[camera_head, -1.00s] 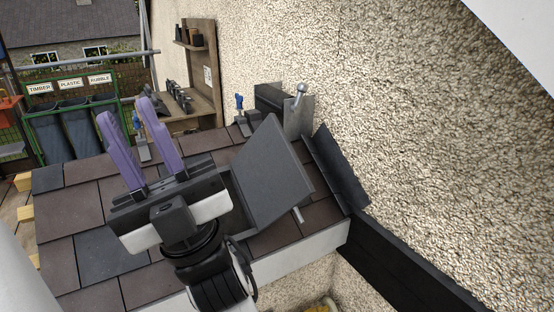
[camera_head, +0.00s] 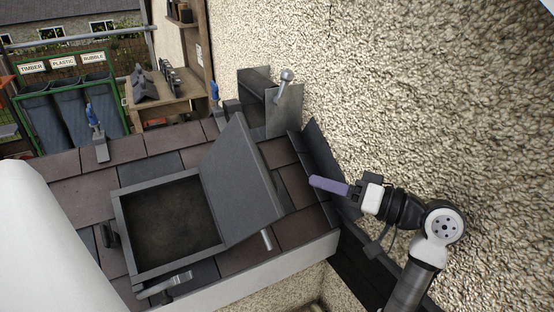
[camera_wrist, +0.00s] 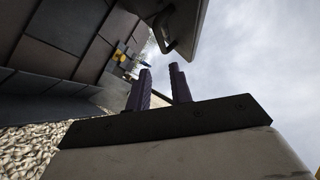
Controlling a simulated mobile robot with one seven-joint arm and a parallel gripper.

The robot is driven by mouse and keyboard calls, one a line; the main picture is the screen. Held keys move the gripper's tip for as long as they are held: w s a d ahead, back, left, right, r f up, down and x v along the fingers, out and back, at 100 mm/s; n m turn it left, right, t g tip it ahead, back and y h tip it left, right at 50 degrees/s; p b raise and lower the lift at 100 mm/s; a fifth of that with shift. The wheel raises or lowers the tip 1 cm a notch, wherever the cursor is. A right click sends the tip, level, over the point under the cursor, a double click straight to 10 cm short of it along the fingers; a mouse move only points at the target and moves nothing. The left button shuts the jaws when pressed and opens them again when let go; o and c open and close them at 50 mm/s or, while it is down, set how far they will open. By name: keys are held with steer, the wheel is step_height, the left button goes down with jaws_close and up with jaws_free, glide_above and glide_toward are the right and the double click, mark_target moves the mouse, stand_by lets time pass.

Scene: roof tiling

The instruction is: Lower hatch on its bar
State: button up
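The hatch lid (camera_head: 240,180) is dark grey and stands tilted open over the roof, leaning to the right of its square frame (camera_head: 122,232). The frame's opening is uncovered and dark inside. A short pale metal bar (camera_head: 266,240) shows under the lid's lower right edge; the rest of it is hidden. My gripper (camera_head: 316,182) is to the right of the lid, beside the wall, apart from the lid and empty. Its purple fingers overlap in the head view. In the wrist view the fingers (camera_wrist: 161,83) stand apart with a gap between them.
The rough pebbled wall (camera_head: 400,90) rises close on the right. A ball-topped lever (camera_head: 286,78) stands behind the lid. Dark flashing (camera_head: 318,150) runs along the wall. A catch (camera_head: 168,285) sits at the frame's front edge. Blue-handled clamps (camera_head: 94,120) stand at the back of the tiles.

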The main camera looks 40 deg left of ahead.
steer(key=s+a+p, duration=0.3)
steer(key=a, duration=0.8)
steer(key=shift+c, duration=0.2)
jaws_close()
